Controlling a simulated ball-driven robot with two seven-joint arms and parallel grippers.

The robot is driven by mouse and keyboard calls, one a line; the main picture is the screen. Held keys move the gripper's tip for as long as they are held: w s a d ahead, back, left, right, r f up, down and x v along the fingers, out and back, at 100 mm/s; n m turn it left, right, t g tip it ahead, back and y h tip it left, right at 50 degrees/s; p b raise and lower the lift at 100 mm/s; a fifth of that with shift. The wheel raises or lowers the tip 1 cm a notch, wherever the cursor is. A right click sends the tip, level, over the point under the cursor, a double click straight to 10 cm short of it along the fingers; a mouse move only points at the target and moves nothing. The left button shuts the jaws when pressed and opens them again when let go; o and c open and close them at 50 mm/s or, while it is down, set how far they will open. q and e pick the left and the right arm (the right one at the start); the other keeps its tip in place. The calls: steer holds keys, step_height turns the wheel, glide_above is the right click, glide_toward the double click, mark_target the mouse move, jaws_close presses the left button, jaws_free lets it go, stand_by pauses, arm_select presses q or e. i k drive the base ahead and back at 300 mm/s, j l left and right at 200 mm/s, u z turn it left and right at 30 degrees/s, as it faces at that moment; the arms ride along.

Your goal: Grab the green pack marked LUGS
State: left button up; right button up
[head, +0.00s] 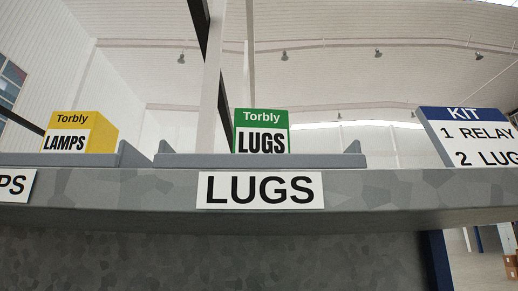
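The green pack marked LUGS (262,131) stands upright in a grey tray (262,160) on a raised grey shelf, in the middle of the head view. Its green top band reads "Torbly" and its white lower face reads "LUGS". The tray's front lip hides the pack's bottom edge. A white label (260,190) reading "LUGS" is on the shelf's front, just below the tray. Neither of my grippers shows in the head view.
A yellow pack marked LAMPS (80,133) stands in another tray to the left. A blue and white KIT sign (468,136) stands on the right. The shelf's front edge (400,190) runs across the view. Gaps separate the pack from both neighbours.

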mark_target(257, 131)
steer(key=k+l+z, duration=0.1)
steer(key=k+z, duration=0.25)
steer(key=k, duration=0.2)
steer(key=k+l+z, duration=0.35)
steer(key=k, duration=0.15)
steer(key=k+l+z, duration=0.35)
steer(key=k, duration=0.15)
